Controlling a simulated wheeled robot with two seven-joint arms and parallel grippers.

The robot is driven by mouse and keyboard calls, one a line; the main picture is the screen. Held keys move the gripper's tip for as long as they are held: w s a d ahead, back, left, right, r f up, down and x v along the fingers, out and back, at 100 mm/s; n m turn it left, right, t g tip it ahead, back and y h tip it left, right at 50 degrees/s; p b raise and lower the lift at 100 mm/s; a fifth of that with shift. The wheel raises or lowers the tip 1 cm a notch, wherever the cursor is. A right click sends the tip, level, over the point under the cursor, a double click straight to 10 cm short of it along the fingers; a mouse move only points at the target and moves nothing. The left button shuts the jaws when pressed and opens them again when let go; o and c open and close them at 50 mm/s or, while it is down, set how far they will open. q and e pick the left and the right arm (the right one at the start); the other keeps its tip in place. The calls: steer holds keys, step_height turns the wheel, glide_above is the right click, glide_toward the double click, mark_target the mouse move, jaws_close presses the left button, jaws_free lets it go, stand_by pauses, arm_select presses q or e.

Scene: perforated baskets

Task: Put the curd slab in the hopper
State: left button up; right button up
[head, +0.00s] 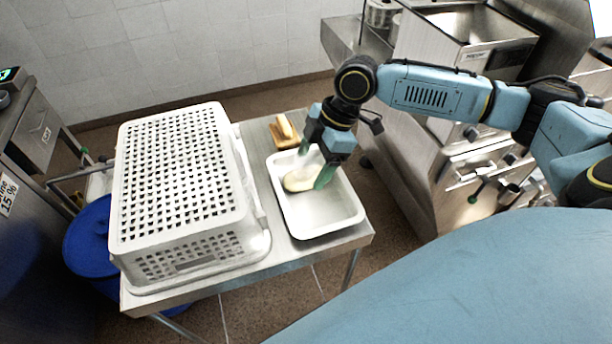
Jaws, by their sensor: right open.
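The curd slab (299,181), pale and rounded, lies in the upper part of a white tray (350,219) on a steel table. My right gripper (313,164) reaches into the tray from above, its green-tipped fingers open on either side of the slab. I cannot tell if the fingers touch it. A steel machine with an open basin on top (470,22), which looks like the hopper, stands at the upper right behind my right arm. My left gripper is out of view.
White perforated baskets (176,176) take up the table's left side. A small wooden board (283,138) with a pale piece on it lies behind the tray. A blue barrel (88,240) stands on the floor at left. Open floor separates the table from the machine.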

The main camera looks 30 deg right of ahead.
mark_target(306, 178)
steer(key=shift+x, duration=1.45)
steer(key=shift+r, duration=0.1)
steer(key=c, duration=1.3)
